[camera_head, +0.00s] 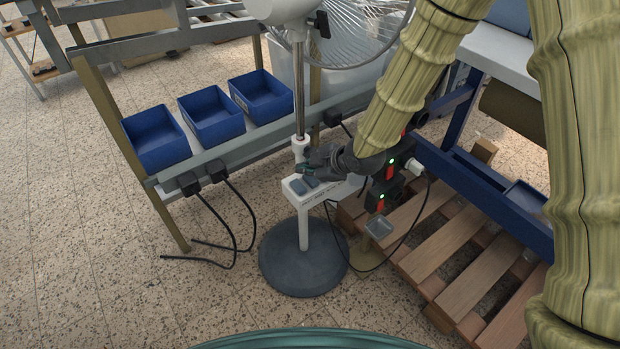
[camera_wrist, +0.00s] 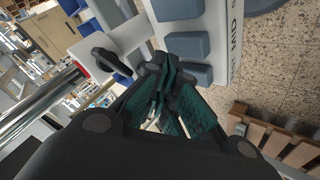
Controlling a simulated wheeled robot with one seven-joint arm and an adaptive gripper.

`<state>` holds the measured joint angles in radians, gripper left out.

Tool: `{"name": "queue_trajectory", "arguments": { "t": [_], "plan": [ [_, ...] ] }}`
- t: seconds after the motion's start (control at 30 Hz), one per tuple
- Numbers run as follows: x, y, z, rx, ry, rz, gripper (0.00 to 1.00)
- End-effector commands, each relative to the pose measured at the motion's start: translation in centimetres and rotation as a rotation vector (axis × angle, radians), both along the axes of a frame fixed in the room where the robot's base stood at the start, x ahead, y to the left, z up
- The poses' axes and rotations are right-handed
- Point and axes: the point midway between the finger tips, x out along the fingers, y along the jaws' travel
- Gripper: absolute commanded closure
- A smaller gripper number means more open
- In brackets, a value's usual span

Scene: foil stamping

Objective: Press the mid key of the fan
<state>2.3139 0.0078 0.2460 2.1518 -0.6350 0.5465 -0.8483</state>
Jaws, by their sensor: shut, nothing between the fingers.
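The fan has a white motor housing (camera_head: 280,10), a metal pole (camera_head: 299,90), a white key box (camera_head: 331,194) and a round dark grey base (camera_head: 303,265). In the wrist view three blue-grey keys sit in a row on the box: one at the top edge (camera_wrist: 180,14), the mid key (camera_wrist: 186,47), and a lower one (camera_wrist: 195,75). The word MID is printed beside them. My gripper (camera_head: 305,168) is shut and empty at the box, beside the pole. In the wrist view its fingertips (camera_wrist: 163,68) overlap the mid key's lower left edge; I cannot tell whether they touch it.
Several blue bins (camera_head: 155,138) sit on a rack left of the fan. Black cables (camera_head: 232,225) hang to the floor. A wooden pallet (camera_head: 470,270) and a blue frame (camera_head: 490,190) stand at the right. The speckled floor at the left front is clear.

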Motion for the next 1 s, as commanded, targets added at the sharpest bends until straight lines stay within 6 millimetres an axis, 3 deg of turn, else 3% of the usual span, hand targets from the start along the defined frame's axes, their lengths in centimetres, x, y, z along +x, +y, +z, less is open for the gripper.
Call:
{"name": "queue_trajectory", "arguments": {
  "t": [1.0],
  "plan": [
    [0.10,-0.02,-0.82,-0.001,0.000,-0.001,1.00]
  ]
}}
